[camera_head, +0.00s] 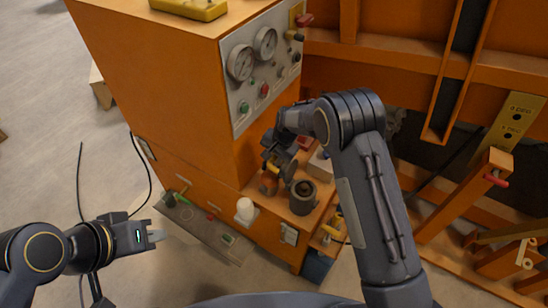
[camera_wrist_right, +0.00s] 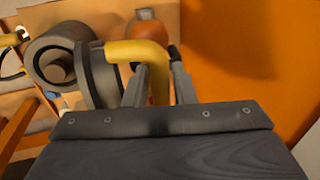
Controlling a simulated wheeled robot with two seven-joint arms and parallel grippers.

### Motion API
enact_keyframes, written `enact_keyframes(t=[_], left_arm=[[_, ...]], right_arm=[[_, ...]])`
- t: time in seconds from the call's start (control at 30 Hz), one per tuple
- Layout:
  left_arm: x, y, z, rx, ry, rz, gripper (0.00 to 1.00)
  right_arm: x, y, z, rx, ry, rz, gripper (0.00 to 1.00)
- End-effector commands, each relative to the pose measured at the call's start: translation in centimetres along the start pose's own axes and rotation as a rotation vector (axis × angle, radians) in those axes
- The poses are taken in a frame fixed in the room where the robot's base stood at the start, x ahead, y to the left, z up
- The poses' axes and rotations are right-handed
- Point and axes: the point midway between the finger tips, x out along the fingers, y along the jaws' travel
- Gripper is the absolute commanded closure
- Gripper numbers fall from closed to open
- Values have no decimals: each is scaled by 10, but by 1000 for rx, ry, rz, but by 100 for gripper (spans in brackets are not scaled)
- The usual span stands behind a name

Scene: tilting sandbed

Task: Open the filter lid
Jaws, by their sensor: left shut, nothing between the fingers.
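The filter is a grey cylinder (camera_head: 303,195) on an orange ledge of the machine. It shows at the upper left of the right wrist view (camera_wrist_right: 55,58). Beside it is a round grey lid-like disc (camera_wrist_right: 98,75) with a bent yellow handle (camera_wrist_right: 138,50). My right gripper (camera_wrist_right: 160,75) has a finger on each side of the handle's downward end; whether they grip it is unclear. In the head view my right gripper (camera_head: 272,158) reaches down over these parts and partly hides them. My left gripper (camera_head: 155,236) is shut and empty, low at the left, away from the filter.
The orange cabinet with a gauge panel (camera_head: 243,106) rises close behind and left of my right gripper. A white bottle (camera_head: 245,209) stands near a low grey shelf (camera_head: 205,236) with small items. Orange frame beams (camera_head: 495,165) stand at the right. Floor around my left gripper is mostly open.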

Motion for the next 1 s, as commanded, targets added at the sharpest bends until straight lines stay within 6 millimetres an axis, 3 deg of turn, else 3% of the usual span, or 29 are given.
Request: enact_keyframes(t=[0.23, 0.6, 1.0], left_arm=[[2, -1, 1, 0, 0, 0, 100], [10, -4, 5, 0, 0, 0, 100], [10, -5, 5, 0, 0, 0, 100]], right_arm=[[-11, 0, -1, 0, 1, -1, 77], [-68, 0, -1, 0, 2, -1, 77], [-78, 0, 0, 0, 0, 1, 77]])
